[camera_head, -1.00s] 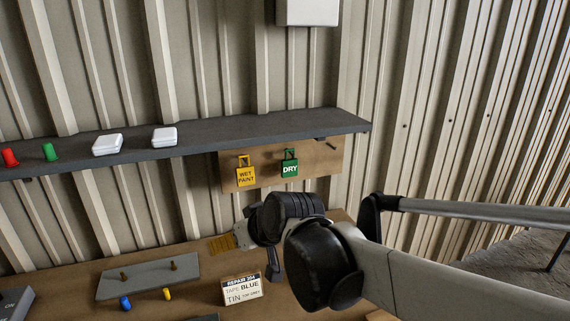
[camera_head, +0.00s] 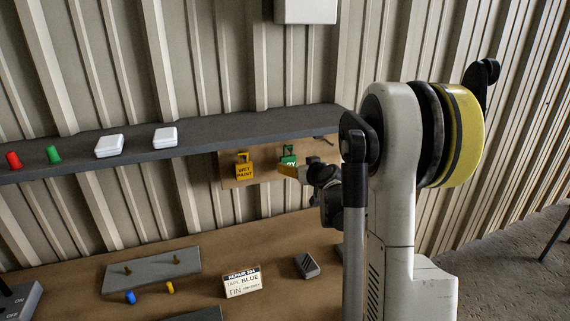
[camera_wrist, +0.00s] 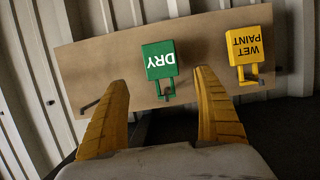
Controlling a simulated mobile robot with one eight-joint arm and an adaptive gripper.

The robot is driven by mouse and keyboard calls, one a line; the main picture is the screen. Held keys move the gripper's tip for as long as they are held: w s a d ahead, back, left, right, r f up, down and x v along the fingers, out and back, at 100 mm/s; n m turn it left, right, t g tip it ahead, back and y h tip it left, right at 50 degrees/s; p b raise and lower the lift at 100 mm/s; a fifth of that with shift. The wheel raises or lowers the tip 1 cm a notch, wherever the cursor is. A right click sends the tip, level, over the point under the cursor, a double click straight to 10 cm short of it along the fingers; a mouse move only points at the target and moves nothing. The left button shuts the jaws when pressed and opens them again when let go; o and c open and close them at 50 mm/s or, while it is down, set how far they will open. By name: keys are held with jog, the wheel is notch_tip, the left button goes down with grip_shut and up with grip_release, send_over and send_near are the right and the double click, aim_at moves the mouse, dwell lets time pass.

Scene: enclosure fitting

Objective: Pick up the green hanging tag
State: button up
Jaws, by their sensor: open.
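The green hanging tag (camera_wrist: 159,60), marked DRY, hangs by its loop from a peg on a brown board. In the wrist view it appears upside down, ahead of and between my two yellow fingers. In the head view the green tag (camera_head: 288,160) is partly hidden by my gripper (camera_head: 296,172), which is just in front of it. My gripper (camera_wrist: 163,110) is open in the wrist view, with nothing between its fingers. I cannot tell whether a finger touches the tag.
A yellow WET PAINT tag (camera_head: 243,168) hangs beside the green one, close to one finger. The brown board (camera_wrist: 100,60) has a bare peg at its other end. A workbench (camera_head: 200,275) lies below.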

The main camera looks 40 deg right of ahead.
aim_at(289, 162)
jog(key=b+x, duration=0.1)
jog(key=x, duration=0.7)
jog(key=shift+w+a+f+b, duration=0.1)
jog(key=shift+w+f+b, duration=0.05)
jog(key=shift+b, duration=0.2)
jog(key=c, duration=1.2)
